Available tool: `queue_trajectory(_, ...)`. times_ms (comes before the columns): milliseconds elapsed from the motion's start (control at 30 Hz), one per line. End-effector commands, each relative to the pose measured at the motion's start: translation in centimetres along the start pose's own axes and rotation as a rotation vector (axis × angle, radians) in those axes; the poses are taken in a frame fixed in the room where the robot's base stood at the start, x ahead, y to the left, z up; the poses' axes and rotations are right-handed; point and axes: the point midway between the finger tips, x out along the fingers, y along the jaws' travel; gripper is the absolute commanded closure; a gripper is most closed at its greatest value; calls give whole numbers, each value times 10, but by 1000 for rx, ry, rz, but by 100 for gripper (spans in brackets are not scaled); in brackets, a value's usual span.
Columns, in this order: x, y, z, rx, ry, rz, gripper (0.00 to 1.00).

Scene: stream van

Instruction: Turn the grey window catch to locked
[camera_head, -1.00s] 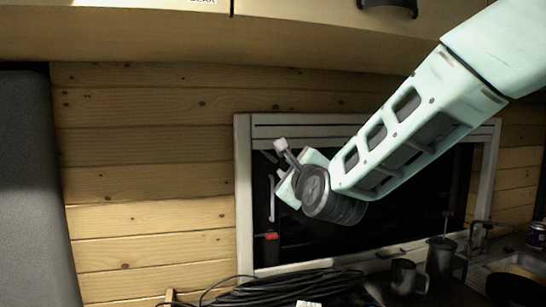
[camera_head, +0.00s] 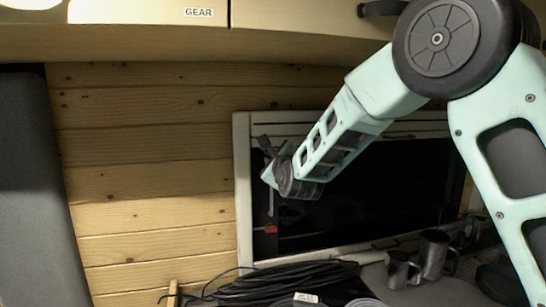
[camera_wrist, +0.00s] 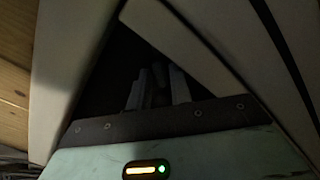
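The window (camera_head: 243,190) has a pale frame and dark glass in the head view. A thin pale upright bar (camera_head: 271,204) shows near its left side, with a small red piece (camera_head: 271,230) below. I cannot make out the grey catch or its position for certain. My gripper (camera_head: 265,143) is at the window's upper left corner, in front of the frame. In the dark wrist view, my gripper (camera_wrist: 158,92) shows two grey fingers standing apart, with a dim shape between them. Whether they touch it is unclear.
A cabinet (camera_head: 290,20) overhangs the window. Coiled black cable (camera_head: 275,283) and metal mugs (camera_head: 402,270) are on the surface below. A grey panel (camera_head: 35,190) stands at the left. The plank wall (camera_head: 150,180) left of the window is bare.

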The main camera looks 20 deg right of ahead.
Motion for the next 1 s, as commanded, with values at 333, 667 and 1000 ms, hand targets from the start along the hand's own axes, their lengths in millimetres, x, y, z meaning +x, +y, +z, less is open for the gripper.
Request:
queue_trajectory(333, 0, 0, 0, -2, 0, 0, 100)
queue_trajectory(667, -1, 3, -2, -104, -3, -1, 100)
queue_trajectory(1000, -1, 3, -2, -364, -2, -2, 100)
